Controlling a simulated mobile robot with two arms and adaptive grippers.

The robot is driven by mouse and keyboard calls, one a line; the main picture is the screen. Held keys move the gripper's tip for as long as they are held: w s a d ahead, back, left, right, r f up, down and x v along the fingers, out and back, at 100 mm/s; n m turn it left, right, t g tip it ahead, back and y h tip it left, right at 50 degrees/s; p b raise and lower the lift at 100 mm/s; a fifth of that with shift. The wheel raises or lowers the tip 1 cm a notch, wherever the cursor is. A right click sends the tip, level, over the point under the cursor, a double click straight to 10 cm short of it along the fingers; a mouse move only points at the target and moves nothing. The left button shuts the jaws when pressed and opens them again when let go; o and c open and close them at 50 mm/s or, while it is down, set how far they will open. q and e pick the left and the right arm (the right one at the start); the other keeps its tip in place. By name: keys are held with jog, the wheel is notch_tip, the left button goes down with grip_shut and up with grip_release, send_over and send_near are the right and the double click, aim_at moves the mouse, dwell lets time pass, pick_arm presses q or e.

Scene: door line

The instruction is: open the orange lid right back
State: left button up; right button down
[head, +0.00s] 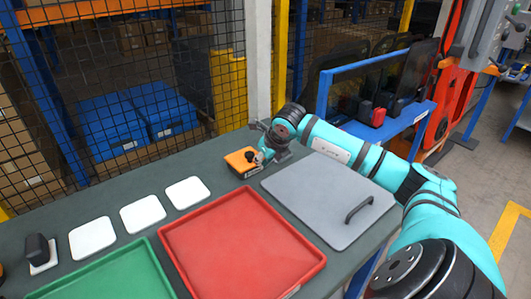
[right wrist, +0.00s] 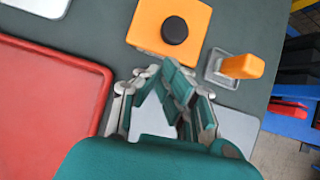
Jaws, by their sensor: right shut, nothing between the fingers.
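The orange lid (head: 239,159) is a flat orange square with a round black knob, near the back edge of the dark green table. It appears level and closed over a low dark base. In the right wrist view the lid (right wrist: 148,27) lies just beyond the fingertips. My right gripper (head: 264,157) is at the lid's right side, low over the table. In the right wrist view its fingertips (right wrist: 168,68) are together and empty, close to the lid's near edge; I cannot tell whether they touch it. My left gripper is not in view.
A grey panel (head: 315,195) with a black handle lies right of the red tray (head: 240,245). White squares (head: 187,192) and a green tray (head: 110,280) are left. Wire mesh (head: 100,60) rises behind.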

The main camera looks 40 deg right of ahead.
aim_at(254, 167)
jog(key=shift+x, duration=2)
jog(key=shift+r, duration=0.1)
jog(key=shift+w+r+g+p, duration=0.1)
jog(key=shift+r+g+p, duration=0.25)
jog(key=shift+p, duration=0.45)
jog(key=shift+r, duration=0.1)
jog(key=shift+w+r+g+p, duration=0.25)
jog(key=shift+r+g+p, duration=0.3)
jog(key=shift+r+p, duration=0.35)
jog(key=w+r+g+p, duration=0.1)
jog(key=w+r+p, duration=0.2)
jog(key=w+r, duration=0.3)
jog(key=shift+w+d+r+p, duration=0.25)
jog(key=shift+w+d+p, duration=0.2)
jog(key=shift+w, duration=0.25)
